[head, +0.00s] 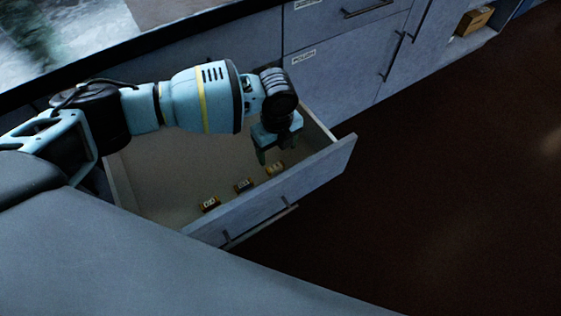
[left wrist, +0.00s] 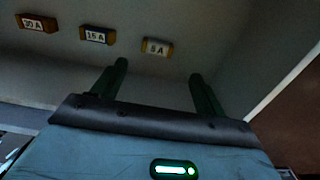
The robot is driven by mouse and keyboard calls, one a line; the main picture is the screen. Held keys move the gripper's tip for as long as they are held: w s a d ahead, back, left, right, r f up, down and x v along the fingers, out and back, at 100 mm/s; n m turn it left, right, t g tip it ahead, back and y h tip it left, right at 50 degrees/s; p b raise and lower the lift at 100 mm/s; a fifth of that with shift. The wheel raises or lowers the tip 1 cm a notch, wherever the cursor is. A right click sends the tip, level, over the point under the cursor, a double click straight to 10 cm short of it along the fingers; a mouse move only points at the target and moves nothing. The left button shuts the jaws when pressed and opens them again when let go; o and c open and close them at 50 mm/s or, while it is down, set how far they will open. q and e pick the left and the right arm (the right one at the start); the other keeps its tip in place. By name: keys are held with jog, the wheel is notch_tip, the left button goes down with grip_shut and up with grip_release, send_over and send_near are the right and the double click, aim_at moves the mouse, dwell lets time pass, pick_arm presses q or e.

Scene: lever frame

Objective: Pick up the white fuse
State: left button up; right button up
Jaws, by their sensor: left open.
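Three small labelled fuses lie in a row on the floor of an open drawer. The palest one, the white fuse (head: 275,169), is nearest the drawer's right end; it reads "5 A" in the left wrist view (left wrist: 157,47). The middle fuse (head: 244,185) has blue on it and reads "15 A" (left wrist: 97,35). The far-left fuse (head: 209,204) is orange-brown and reads "30 A" (left wrist: 38,23). My left gripper (head: 276,151) points down over the drawer, close to the white fuse. Its fingers (left wrist: 158,72) are apart and empty, with the white fuse beyond the gap. My right gripper is out of view.
The drawer's front panel (head: 290,190) and right side wall (head: 318,127) stand close to my left gripper. Closed cabinet fronts (head: 340,60) are behind. A small brown box (head: 474,20) sits on a low shelf at top right. The dark floor on the right is clear.

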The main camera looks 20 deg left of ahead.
aim_at(276, 168)
pick_arm(q)
jog(key=shift+f, duration=0.1)
jog(key=shift+s+f, duration=0.2)
jog(key=shift+f, duration=1.1)
notch_tip(276, 168, down, 4)
jog(key=shift+s+a+f+b, duration=0.1)
jog(key=shift+s+f+b, duration=0.1)
jog(key=shift+b, duration=0.55)
jog(key=shift+w+f, duration=0.1)
jog(key=shift+f, duration=0.2)
